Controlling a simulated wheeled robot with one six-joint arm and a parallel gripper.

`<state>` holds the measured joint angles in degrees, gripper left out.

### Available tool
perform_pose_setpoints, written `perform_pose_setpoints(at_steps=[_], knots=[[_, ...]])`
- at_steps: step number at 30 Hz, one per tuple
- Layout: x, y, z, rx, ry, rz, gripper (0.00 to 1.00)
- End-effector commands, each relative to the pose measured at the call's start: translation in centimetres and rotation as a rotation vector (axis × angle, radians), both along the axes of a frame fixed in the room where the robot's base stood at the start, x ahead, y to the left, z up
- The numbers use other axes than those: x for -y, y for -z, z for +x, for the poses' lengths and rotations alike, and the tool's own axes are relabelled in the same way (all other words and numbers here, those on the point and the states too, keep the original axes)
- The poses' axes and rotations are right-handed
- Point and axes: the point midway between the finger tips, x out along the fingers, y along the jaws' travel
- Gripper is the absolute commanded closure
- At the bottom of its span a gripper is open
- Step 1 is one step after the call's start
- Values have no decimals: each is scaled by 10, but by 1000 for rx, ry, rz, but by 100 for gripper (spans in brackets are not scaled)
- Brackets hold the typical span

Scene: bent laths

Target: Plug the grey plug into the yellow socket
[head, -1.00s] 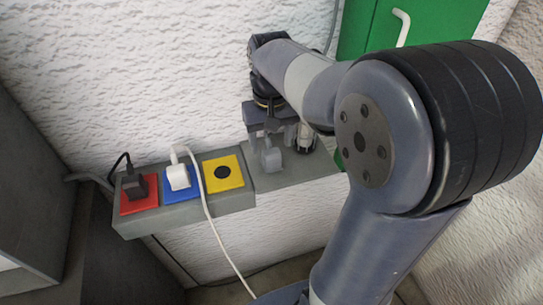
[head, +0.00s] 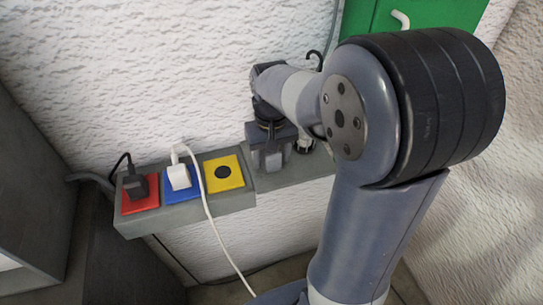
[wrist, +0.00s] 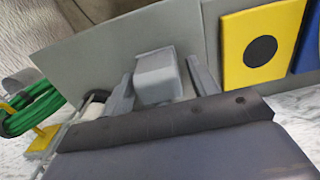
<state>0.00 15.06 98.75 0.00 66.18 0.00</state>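The grey plug (head: 272,162) stands on the grey ledge, right of the yellow socket. In the wrist view the plug (wrist: 157,77) shows as a grey block between my two fingers. My gripper (head: 271,158) is lowered over it, with one finger on each side. In the wrist view my gripper (wrist: 163,88) looks open, with narrow gaps beside the plug. The yellow socket (head: 211,184) is a square plate with a black round centre and nothing in it. It also shows at the upper right of the wrist view (wrist: 236,60). The plug's underside is hidden.
A red socket (head: 139,206) holds a black plug (head: 135,186). A blue socket (head: 183,195) holds a white plug (head: 179,176) whose cable hangs over the ledge front. Another small item (head: 305,144) stands right of my gripper. The textured wall rises close behind.

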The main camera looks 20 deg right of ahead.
Motion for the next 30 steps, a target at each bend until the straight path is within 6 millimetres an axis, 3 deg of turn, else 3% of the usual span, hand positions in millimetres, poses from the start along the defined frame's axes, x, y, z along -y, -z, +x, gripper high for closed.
perform_pose_setpoints(at_steps=[14,23,30], knots=[[0,0,0,0,0,0,83],[0,-2,0,1,0,0,84],[0,-26,1,5,0,0,84]])
